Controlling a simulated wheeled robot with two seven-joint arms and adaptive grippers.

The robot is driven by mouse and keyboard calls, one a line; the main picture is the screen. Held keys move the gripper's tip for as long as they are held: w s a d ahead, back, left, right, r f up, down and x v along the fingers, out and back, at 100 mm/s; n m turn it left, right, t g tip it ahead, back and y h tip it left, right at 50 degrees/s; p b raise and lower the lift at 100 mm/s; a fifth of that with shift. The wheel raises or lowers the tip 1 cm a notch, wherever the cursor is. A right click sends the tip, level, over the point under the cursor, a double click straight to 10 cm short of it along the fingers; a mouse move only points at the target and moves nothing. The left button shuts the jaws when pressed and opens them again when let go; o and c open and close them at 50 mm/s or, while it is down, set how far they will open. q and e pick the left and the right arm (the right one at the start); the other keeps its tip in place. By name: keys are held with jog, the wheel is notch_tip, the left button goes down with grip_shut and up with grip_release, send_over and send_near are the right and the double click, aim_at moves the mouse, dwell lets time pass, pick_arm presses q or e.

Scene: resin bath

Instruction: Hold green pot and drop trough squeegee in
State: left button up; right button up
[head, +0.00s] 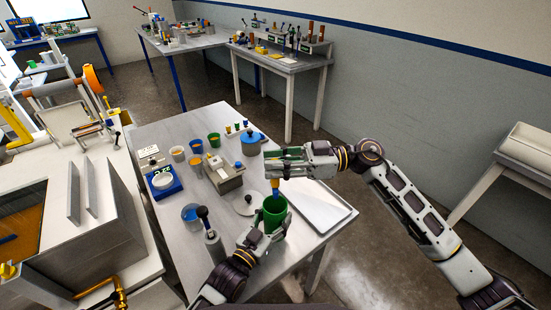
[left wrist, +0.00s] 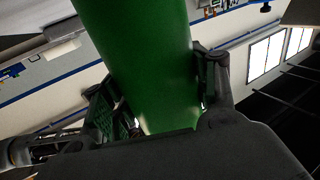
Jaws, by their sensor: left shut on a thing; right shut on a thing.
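The green pot (head: 274,218) stands upright near the front of the metal table. My left gripper (head: 266,231) is shut around its lower part. In the left wrist view the green pot (left wrist: 150,60) fills the middle between the two fingers. My right gripper (head: 275,163) is above the pot, shut on the trough squeegee (head: 275,184). The squeegee hangs down, orange above and blue below, with its lower end at the pot's mouth. I cannot tell whether its tip is inside the rim. Its upper part is hidden by the gripper.
A white tray (head: 322,208) lies right of the pot. A round metal lid (head: 245,206) lies to its left. A blue-lidded pot (head: 251,141), a green cup (head: 214,140) and a scale (head: 160,184) stand farther back. A dark-knobbed upright tool (head: 210,235) stands close to my left arm.

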aim_at(277, 196)
jog(key=shift+f, duration=0.25)
dwell(0.3)
jog(key=shift+f, duration=5.7)
jog(key=o, duration=1.1)
jog(key=shift+d, duration=0.15)
jog(key=w+d, duration=0.1)
jog(key=d, duration=1)
jog(key=shift+d, duration=0.35)
jog(key=shift+w, duration=0.1)
